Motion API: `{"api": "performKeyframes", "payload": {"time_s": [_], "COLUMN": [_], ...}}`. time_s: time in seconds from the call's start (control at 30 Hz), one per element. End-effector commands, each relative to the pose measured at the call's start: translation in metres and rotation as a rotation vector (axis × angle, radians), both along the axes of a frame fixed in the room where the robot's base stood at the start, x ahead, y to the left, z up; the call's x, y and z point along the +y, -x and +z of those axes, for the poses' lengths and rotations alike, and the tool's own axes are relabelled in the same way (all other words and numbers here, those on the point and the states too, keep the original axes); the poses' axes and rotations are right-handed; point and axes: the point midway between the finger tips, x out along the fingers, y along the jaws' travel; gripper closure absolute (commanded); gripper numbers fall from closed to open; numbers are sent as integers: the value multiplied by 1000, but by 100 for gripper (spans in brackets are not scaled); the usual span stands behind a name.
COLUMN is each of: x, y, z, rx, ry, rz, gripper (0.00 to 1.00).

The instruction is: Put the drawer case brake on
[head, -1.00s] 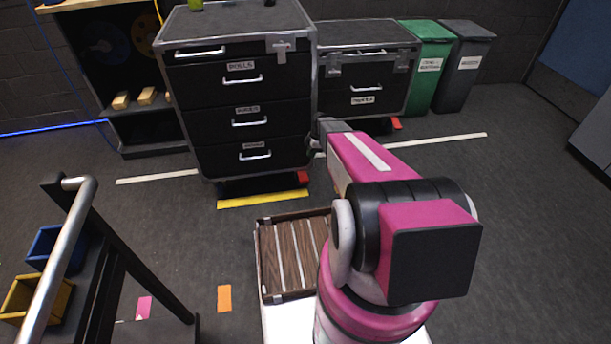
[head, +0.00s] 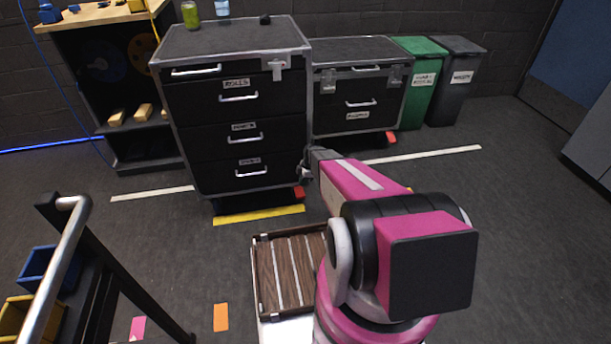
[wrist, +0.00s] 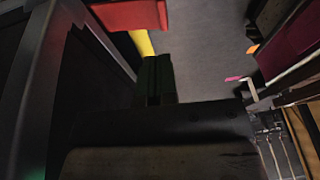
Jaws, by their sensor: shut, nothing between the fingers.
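The drawer case (head: 238,110) is a black, grey-framed case with several labelled drawers, all closed. Its brake looks to be the red pedal (head: 299,193) at the bottom right front corner. A red piece also shows at the top of the wrist view (wrist: 130,14). My gripper (head: 305,172) is shut and empty, beside the case's lower right front edge and a little above the red pedal. In the wrist view its dark fingers (wrist: 158,80) point towards the red piece, with a gap visible. I cannot tell the pedal's exact tilt.
A yellow floor strip (head: 259,215) lies before the case. A smaller case (head: 358,90) with its own red pedal (head: 390,138) stands to the right, then green (head: 418,85) and grey (head: 452,85) bins. A trolley with bins (head: 40,275) is front left.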

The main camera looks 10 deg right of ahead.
Motion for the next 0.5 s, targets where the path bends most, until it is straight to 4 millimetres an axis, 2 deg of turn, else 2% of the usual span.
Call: {"api": "performKeyframes", "payload": {"time_s": [0.03,0.2,0.33,0.5], "x": [3,6,6,6], "y": [0,4,8,9], "z": [-12,-37,-51,-59], "rx": [2,2,3,0], "ry": [0,0,-1,-1], "rz": [1,-2,-1,-1], "gripper": [100,100,100,100]}}
